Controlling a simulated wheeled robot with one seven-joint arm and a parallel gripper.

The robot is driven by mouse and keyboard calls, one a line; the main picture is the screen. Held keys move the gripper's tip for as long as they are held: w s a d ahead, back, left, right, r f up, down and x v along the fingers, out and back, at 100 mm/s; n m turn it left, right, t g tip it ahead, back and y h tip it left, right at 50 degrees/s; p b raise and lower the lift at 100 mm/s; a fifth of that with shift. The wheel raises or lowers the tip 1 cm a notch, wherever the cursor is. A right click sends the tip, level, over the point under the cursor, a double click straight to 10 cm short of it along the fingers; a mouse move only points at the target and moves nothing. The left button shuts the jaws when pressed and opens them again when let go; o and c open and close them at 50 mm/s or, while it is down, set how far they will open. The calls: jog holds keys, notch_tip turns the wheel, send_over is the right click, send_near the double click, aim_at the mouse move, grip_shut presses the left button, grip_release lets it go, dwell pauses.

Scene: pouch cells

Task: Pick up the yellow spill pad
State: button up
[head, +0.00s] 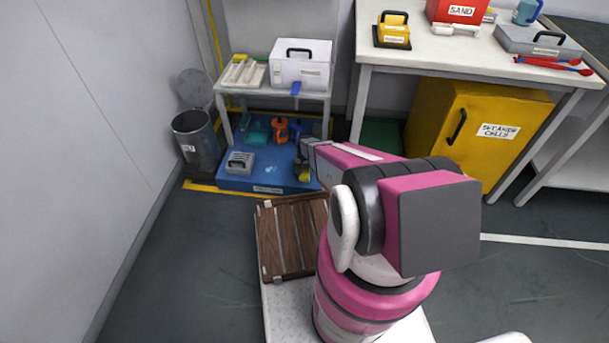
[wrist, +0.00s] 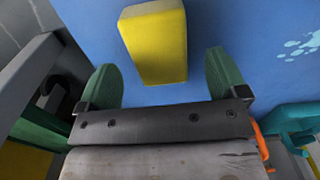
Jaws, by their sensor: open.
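The yellow spill pad (wrist: 155,45) is a yellow block lying on the blue platform (wrist: 245,25). In the wrist view it lies ahead of and between the two green fingers of my gripper (wrist: 163,76). The fingers are open, with a gap on each side of the pad, and nothing is held. In the head view my gripper (head: 304,160) reaches down over the right part of the blue platform (head: 225,181). A bit of yellow, likely the pad (head: 304,173), shows beside it; my arm hides the rest.
A grey case (head: 240,162), a teal item (head: 257,132) and an orange item (head: 280,129) also stand on the platform. A small shelf (head: 260,90) with a white box (head: 302,64) overhangs its back. A yellow cabinet (head: 478,130) is right; a grey bin (head: 196,140) is left.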

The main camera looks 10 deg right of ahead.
aim_at(305, 171)
notch_tip(305, 171, down, 4)
jog(key=shift+r, duration=0.1)
jog(key=shift+c, duration=0.3)
jog(key=c, duration=0.9)
jog(key=shift+c, duration=0.2)
jog(key=shift+r, duration=0.1)
